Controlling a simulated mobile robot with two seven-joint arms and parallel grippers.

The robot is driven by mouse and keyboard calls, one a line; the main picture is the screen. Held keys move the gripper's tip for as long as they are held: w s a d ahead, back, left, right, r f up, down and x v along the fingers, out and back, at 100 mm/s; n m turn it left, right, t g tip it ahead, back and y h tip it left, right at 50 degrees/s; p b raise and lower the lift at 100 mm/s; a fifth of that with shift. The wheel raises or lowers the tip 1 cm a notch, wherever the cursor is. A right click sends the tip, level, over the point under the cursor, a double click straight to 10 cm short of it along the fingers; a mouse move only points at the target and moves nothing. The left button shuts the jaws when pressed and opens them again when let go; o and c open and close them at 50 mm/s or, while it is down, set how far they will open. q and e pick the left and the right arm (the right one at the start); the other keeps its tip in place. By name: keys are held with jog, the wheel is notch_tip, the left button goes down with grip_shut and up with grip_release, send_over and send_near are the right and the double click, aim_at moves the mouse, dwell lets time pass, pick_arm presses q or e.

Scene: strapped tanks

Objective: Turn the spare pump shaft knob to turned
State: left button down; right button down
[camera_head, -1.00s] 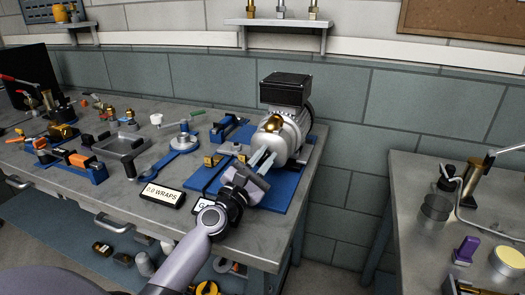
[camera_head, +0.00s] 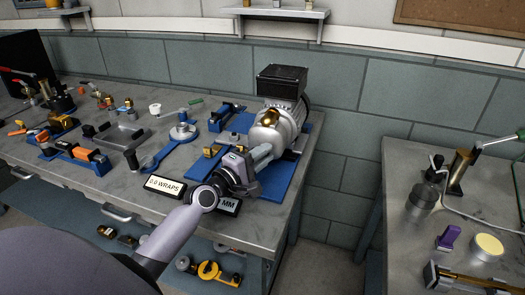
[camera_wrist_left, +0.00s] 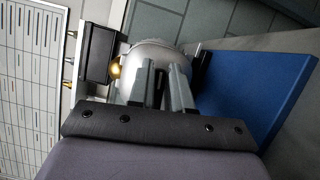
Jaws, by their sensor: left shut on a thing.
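The spare pump (camera_head: 287,118) is a silver, round-bodied unit with a black box on top and a brass-coloured fitting. It stands on a blue base plate (camera_head: 279,176) at the right end of the long bench. My left gripper (camera_head: 266,152) is at the pump's near end, shut on the shaft knob. In the left wrist view, the two grey fingers (camera_wrist_left: 166,75) reach to the pump's rounded end (camera_wrist_left: 150,53). The knob itself is hidden by the fingers, so its angle cannot be told. My right gripper is not in view.
A "0.0 WRAPS" display (camera_head: 165,187) and a partly covered "MM" display (camera_head: 229,207) sit near the bench's front edge. A blue wrench-like tool (camera_head: 160,158) lies left of the pump. A second bench (camera_head: 400,215) stands right, across a gap.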

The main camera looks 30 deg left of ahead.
pick_arm(q)
jog(key=shift+f+m+g, duration=0.1)
jog(key=shift+m+g, duration=0.2)
jog(key=shift+m, duration=0.2)
jog(key=c, duration=1.1)
grip_release()
jog(key=shift+c, duration=0.2)
jog(key=s+a, duration=0.1)
jog(key=s, duration=0.6)
jog(key=shift+b, duration=0.35)
